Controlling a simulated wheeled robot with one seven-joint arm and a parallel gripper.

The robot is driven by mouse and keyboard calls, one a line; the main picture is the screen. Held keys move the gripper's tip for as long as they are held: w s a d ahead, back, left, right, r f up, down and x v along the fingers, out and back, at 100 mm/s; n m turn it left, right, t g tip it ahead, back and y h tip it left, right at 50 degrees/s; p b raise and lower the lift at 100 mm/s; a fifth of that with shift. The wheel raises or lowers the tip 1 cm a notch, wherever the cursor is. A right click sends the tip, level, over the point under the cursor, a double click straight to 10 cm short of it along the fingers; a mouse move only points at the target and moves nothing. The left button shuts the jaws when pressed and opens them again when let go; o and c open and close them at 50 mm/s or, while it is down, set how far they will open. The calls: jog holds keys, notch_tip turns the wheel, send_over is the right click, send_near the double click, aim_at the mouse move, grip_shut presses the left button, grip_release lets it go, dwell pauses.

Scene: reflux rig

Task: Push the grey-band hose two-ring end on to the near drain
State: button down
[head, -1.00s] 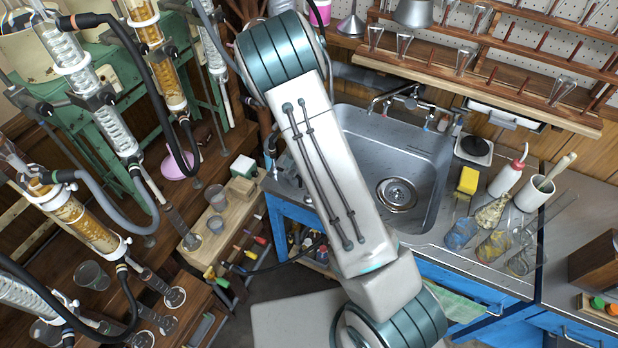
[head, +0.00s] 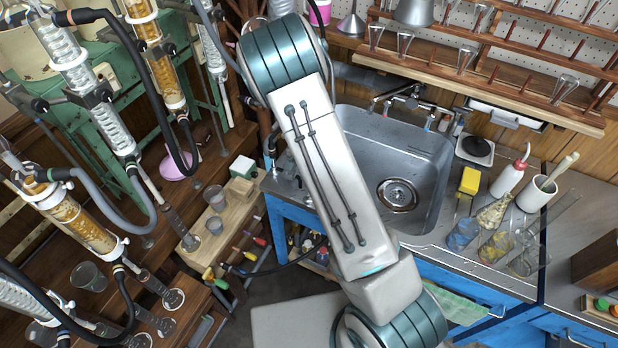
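My arm crosses the middle of the head view, and my gripper is out of sight beyond the upper arm links. Several hoses hang on the glass rig at left: a black one (head: 118,38) at the top, a grey one (head: 100,203) in the middle and a black one (head: 52,308) at the lower left. Another dark hose (head: 288,263) runs low in front of the blue bench. I cannot make out a grey band or a two-ring end on any of them. Small metal fittings (head: 287,172) stand at the sink's left rim; I cannot tell which is the near drain.
The steel sink (head: 437,150) has a round strainer (head: 397,195) and a tap (head: 408,98). Right of it are a yellow sponge (head: 469,181), a wash bottle (head: 508,181), a white pot (head: 537,194) and flasks. Beakers stand on a wooden shelf (head: 187,242) left of the sink.

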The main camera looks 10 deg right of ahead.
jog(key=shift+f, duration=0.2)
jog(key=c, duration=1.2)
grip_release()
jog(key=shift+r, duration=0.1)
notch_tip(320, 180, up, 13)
jog(key=b, duration=0.2)
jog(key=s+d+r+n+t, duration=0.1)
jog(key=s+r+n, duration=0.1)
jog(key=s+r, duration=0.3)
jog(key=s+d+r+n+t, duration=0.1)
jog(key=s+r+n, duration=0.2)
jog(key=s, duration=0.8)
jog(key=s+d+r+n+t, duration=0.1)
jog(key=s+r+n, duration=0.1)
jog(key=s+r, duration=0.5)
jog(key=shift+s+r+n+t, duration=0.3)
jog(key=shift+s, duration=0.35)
